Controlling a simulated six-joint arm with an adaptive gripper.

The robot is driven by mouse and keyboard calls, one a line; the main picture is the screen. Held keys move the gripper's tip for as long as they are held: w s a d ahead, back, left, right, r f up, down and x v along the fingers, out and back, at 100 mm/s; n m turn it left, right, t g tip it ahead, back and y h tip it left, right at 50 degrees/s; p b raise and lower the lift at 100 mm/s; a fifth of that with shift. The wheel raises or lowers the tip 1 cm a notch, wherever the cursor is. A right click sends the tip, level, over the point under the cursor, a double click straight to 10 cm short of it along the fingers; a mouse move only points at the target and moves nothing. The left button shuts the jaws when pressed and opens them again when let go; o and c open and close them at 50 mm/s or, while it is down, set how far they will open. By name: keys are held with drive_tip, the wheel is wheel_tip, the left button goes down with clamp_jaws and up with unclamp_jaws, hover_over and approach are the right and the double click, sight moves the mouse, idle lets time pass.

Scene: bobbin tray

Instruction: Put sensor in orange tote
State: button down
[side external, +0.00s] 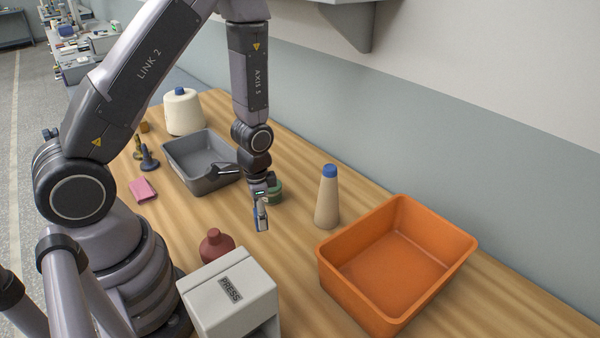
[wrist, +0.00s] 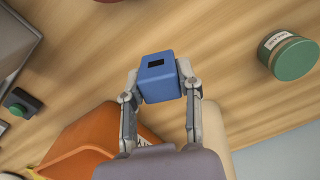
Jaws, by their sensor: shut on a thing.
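The sensor is a small blue block with a dark window (wrist: 158,77), held between the two fingertips in the wrist view. My gripper (wrist: 159,90) is shut on it. In the side view my gripper (side external: 261,208) hangs above the table, left of the beige cone, with the sensor mostly hidden by the fingers. The orange tote (side external: 343,292) stands empty on the table to the right, apart from my gripper. Part of the tote (wrist: 85,130) also shows at lower left in the wrist view.
The beige cone with a blue top (side external: 328,200) stands between my gripper and the tote. A green tin (side external: 276,190) is close behind my gripper. The white press (side external: 232,295) and a red bottle (side external: 215,246) are in front. A grey tray (side external: 180,172) lies to the left.

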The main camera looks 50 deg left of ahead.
drive_tip(key=shift+w+d+r+m, duration=0.1)
drive_tip(key=shift+d+r+m, duration=0.15)
drive_tip(key=shift+r, duration=0.3)
drive_tip(key=shift+w+d+r+m, duration=0.15)
drive_tip(key=shift+d+r, duration=0.1)
drive_tip(key=shift+r, duration=0.25)
drive_tip(key=d+r+m, duration=0.4)
drive_tip(key=d+m, duration=0.9)
drive_tip(key=d, duration=0.3)
hover_over(376, 289)
drive_tip(key=s, duration=0.1)
drive_tip(key=f, duration=0.8)
drive_tip(key=shift+a+f, duration=0.3)
drive_tip(key=shift+f, duration=0.1)
drive_tip(key=shift+w+d+f, duration=0.2)
drive_tip(key=shift+w+f, duration=0.15)
drive_tip(key=shift+f, duration=0.1)
drive_tip(key=shift+w+d+f, duration=0.1)
drive_tip(key=shift+w+f, duration=0.05)
drive_tip(key=shift+f, duration=1.55)
